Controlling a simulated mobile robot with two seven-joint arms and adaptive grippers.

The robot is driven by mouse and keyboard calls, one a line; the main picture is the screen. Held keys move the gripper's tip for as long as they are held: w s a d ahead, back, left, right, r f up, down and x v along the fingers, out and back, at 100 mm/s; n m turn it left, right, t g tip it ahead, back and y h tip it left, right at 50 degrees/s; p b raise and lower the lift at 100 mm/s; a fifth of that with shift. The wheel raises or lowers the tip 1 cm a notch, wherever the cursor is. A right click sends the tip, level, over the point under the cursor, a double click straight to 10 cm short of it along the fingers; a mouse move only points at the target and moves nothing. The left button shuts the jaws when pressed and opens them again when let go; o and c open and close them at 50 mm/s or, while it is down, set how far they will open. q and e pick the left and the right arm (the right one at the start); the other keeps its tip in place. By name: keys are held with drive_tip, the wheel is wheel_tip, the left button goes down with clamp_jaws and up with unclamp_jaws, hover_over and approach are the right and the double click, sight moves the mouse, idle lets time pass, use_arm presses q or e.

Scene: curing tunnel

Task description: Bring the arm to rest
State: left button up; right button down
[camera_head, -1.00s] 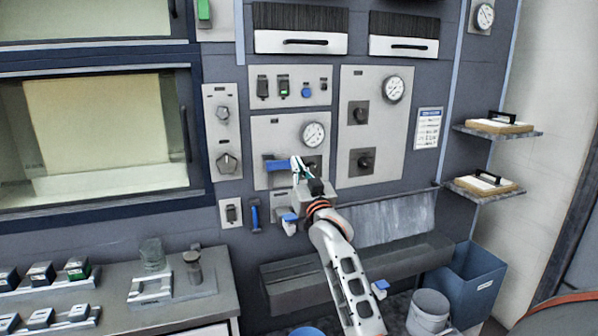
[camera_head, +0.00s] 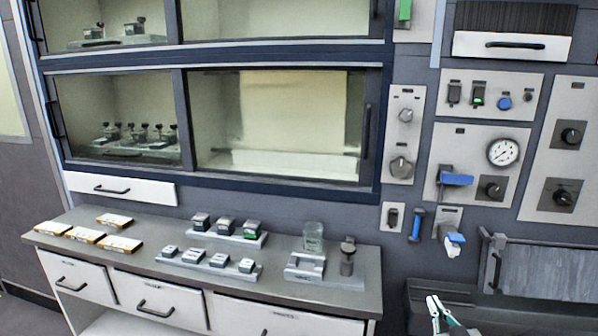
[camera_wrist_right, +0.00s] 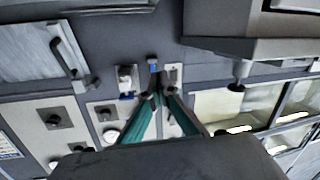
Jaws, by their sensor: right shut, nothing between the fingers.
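My right gripper (camera_head: 436,308) is at the bottom edge of the head view, low in front of the panel wall, with only its tip end showing. In the right wrist view its two teal fingers (camera_wrist_right: 158,97) come together at the tips, shut and empty. The blue lever (camera_head: 456,178) on the gauge panel stands well above the gripper and apart from it. The rest of my right arm is out of the head view. My left gripper is in neither view.
A grey counter (camera_head: 75,219) with sample blocks, a jar (camera_head: 313,236) and yellow-edged plates lies left of the gripper. A grey trough (camera_head: 540,315) is close on its right. A blue handle (camera_head: 417,224) and a blue-tipped fixture (camera_head: 453,242) are on the wall above.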

drive_tip(key=s+a+f+n+g+y, duration=0.1)
drive_tip(key=s+a+f+g, duration=0.1)
drive_tip(key=s+a+f, duration=0.2)
drive_tip(key=s+a+f+n+g+y, duration=0.1)
drive_tip(key=s+a+f, duration=0.4)
drive_tip(key=s+f, duration=0.6)
drive_tip(key=s+a+f+g+y, duration=0.1)
drive_tip(key=s+a+f+g, duration=0.2)
drive_tip(key=s+f, duration=0.5)
drive_tip(key=s+a, duration=0.1)
drive_tip(key=s, duration=0.4)
drive_tip(key=shift+s+a+n, duration=0.2)
drive_tip(key=shift+s+n, duration=0.2)
